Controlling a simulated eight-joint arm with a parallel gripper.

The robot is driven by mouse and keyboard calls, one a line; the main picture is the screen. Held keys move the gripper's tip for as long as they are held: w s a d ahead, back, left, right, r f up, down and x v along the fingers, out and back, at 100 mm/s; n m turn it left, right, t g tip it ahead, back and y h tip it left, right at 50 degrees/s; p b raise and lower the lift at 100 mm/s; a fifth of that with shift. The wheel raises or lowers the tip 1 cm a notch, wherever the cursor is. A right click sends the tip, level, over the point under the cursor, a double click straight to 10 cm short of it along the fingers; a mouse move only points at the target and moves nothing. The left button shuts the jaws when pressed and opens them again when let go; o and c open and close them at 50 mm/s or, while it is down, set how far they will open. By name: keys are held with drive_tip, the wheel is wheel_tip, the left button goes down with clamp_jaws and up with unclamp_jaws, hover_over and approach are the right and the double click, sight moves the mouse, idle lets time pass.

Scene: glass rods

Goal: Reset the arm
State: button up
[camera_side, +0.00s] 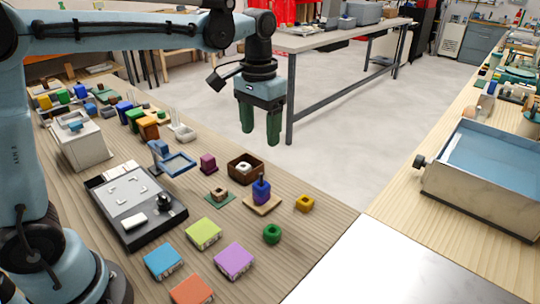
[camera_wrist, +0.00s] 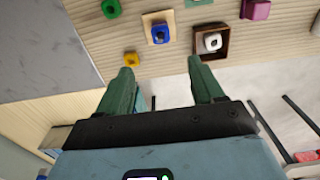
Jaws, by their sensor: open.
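My gripper (camera_side: 260,124) hangs in the air above the far edge of the wooden table, with its green fingers pointing down. In the wrist view my gripper (camera_wrist: 160,80) shows its two fingers spread apart with nothing between them. No glass rod is in its grasp. Thin upright rods (camera_side: 176,116) seem to stand by a pale holder at the back of the table, but they are too small to make out well.
Below my gripper are a brown box (camera_side: 234,174) with a white ring, a blue piece (camera_side: 261,188) on a wooden base, a yellow block (camera_side: 304,203) and a green ring (camera_side: 272,234). Coloured tiles (camera_side: 233,261) lie in front. A blue-topped basin (camera_side: 490,165) stands right.

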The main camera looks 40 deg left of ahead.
drive_tip(key=s+a+f+t, duration=0.1)
drive_tip(key=s+f+t, duration=0.1)
drive_tip(key=s, duration=0.4)
drive_tip(key=s+a+f+t, duration=0.2)
drive_tip(key=s+t, duration=0.3)
drive_tip(key=s, duration=0.1)
drive_tip(key=shift+f, duration=0.25)
